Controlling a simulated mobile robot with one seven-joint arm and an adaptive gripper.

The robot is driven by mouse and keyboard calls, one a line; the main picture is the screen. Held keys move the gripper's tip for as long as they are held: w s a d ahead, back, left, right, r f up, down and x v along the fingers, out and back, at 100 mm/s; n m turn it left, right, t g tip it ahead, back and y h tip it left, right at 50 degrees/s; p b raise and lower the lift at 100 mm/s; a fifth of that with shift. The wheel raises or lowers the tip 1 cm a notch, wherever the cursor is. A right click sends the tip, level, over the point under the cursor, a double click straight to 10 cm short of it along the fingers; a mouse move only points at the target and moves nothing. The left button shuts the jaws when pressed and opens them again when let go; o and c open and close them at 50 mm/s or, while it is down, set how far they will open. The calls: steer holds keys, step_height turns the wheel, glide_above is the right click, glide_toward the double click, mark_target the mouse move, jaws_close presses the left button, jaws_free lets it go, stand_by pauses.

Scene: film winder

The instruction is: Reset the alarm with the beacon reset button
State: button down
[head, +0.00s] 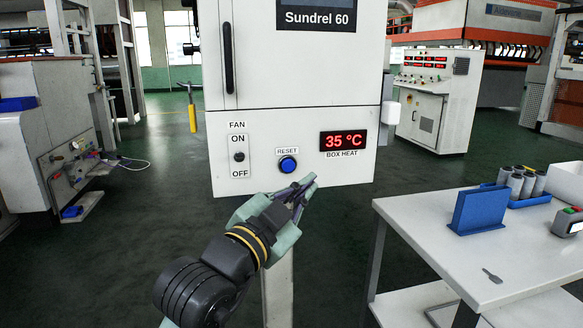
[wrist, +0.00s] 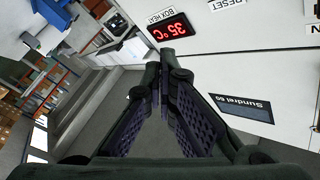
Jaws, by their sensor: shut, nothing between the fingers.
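The white control box (head: 300,75), marked Sundrel 60, carries a round blue button (head: 288,164) under a RESET label. My gripper (head: 308,184) is shut and empty. In the head view its fingertips are just below and right of the button; I cannot tell how far they stand from the panel. In the wrist view the closed fingertips (wrist: 167,55) are near the red 35 °C display. The RESET label (wrist: 226,4) shows at the top edge there, and the button itself is out of that view. No beacon lamp is visible.
Left of the button is the FAN switch (head: 239,156); right is the BOX HEAT display (head: 343,141). A white table (head: 480,262) at right holds a blue stand (head: 479,210) and several grey cylinders (head: 522,183). A yellow-handled tool (head: 192,117) hangs left of the box.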

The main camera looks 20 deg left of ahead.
mark_target(290, 168)
steer(key=shift+w, duration=0.15)
steer(key=shift+w+a, duration=0.8)
steer(key=shift+w, duration=0.4)
steer(key=shift+w+a, duration=0.85)
steer(key=shift+w, duration=0.3)
steer(key=shift+w+a, duration=0.8)
steer(key=shift+w, duration=0.4)
steer(key=shift+w, duration=0.1)
steer(key=shift+w+a, duration=0.25)
steer(key=shift+w+a, duration=0.3)
steer(key=shift+w, duration=0.1)
steer(key=shift+s+d+b, duration=0.45)
steer(key=shift+s+d, duration=0.1)
steer(key=shift+s, duration=0.2)
